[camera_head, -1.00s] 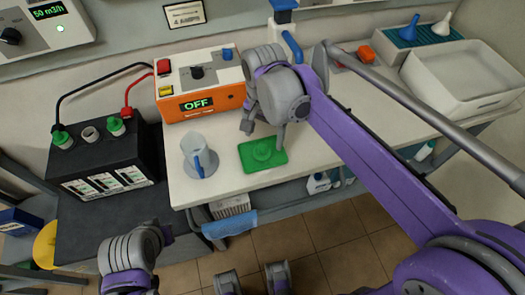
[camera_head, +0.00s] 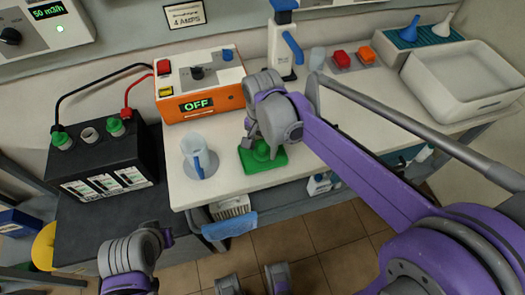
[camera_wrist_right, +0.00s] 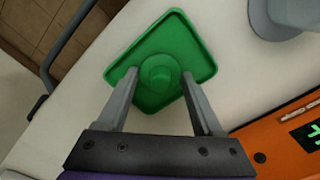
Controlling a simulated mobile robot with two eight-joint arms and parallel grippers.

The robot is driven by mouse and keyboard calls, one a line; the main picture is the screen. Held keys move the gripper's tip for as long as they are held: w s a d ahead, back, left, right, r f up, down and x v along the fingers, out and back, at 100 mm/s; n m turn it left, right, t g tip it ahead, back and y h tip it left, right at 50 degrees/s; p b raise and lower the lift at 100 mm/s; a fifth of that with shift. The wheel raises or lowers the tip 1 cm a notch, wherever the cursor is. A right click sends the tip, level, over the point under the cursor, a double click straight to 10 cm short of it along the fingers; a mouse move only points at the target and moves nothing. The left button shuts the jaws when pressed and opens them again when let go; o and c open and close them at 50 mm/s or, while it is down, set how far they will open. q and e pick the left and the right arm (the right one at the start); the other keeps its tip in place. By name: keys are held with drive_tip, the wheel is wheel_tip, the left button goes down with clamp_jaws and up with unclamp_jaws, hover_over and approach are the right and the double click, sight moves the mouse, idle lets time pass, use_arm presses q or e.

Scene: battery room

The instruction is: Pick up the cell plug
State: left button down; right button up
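The green cell plug (camera_head: 262,152) stands in a shallow green tray (camera_head: 277,162) on the bench. In the right wrist view the round plug (camera_wrist_right: 160,74) is near the middle of the tray (camera_wrist_right: 180,28). My right gripper (camera_wrist_right: 159,76) is open, with one finger on each side of the plug and gaps between. In the head view my right gripper (camera_head: 257,143) is right over the tray and partly hides the plug. My left arm's end (camera_head: 130,252) is low at the left; its fingers are not clear.
An orange charger (camera_head: 205,103) reading OFF is behind. The black battery (camera_head: 100,165) stands at the left. A white basin (camera_head: 465,80) is at the far right.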

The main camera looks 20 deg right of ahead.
drive_tip(key=c, duration=0.8)
drive_tip(key=shift+r, duration=0.1)
